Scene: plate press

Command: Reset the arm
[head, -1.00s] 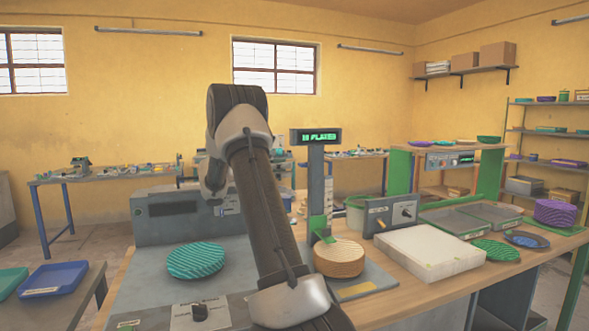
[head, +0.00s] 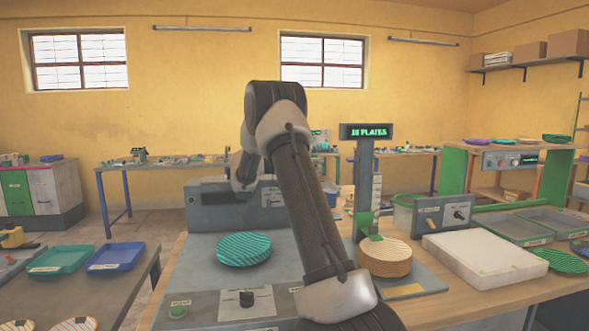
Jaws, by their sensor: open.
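My arm (head: 310,200) rises from the bottom of the head view, bends at a dark elbow (head: 276,97) and reaches away over the press bench. A light grey wrist part (head: 243,172) shows behind the arm, above the back of the bench. My gripper's fingers do not show; the arm seems to hide them. A teal ribbed plate (head: 244,248) lies on the grey work surface left of the arm.
A white slab (head: 484,261) and grey trays (head: 520,226) lie on the bench at right. Teal (head: 62,259) and blue (head: 117,256) trays sit on a side table at left. Open floor lies behind that table.

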